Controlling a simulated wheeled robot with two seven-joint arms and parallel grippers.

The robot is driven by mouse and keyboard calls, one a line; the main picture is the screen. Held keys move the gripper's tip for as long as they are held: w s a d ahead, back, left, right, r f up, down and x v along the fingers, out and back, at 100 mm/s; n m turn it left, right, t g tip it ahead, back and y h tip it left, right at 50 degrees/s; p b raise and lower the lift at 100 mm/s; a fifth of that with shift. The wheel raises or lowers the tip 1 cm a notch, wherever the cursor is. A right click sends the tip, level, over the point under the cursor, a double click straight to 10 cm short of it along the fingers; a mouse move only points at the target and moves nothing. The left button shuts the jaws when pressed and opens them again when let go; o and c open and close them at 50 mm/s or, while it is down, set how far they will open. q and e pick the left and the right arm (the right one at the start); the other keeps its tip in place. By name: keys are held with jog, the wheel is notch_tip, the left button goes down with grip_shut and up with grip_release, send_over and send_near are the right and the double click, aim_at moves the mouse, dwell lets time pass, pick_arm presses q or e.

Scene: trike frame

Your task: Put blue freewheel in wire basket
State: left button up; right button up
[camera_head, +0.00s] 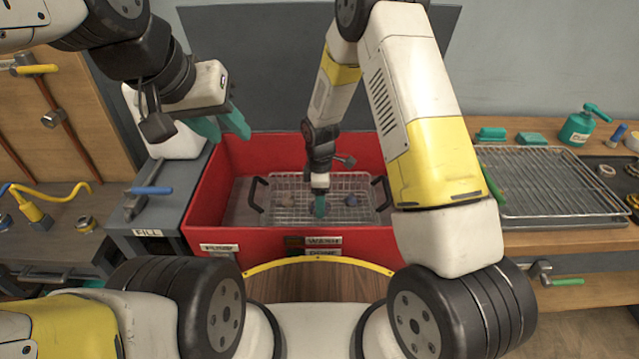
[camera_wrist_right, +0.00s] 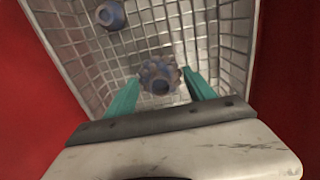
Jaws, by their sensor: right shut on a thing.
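The wire basket (camera_head: 297,183) sits inside the red tub. My right gripper (camera_head: 320,207) reaches down into it from above. In the right wrist view, my right gripper (camera_wrist_right: 162,84) is shut on a blue-grey toothed freewheel (camera_wrist_right: 160,75), held between its teal fingertips within the basket walls (camera_wrist_right: 75,50). I cannot tell whether the freewheel touches the basket floor. Another bluish round part (camera_wrist_right: 110,14) lies in the basket. In the head view, small round parts show left (camera_head: 285,219) and right (camera_head: 351,200) of the gripper. My left gripper (camera_head: 222,126) is open and empty above the tub's left rim.
The red tub (camera_head: 225,205) has high walls around the basket. A wire drying rack (camera_head: 550,180) lies on the right bench with a teal spray bottle (camera_head: 577,126) behind it.

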jog(key=shift+f, duration=1.15)
jog(key=shift+f, duration=0.15)
jog(key=o, duration=1.8)
jog(key=shift+c, duration=0.2)
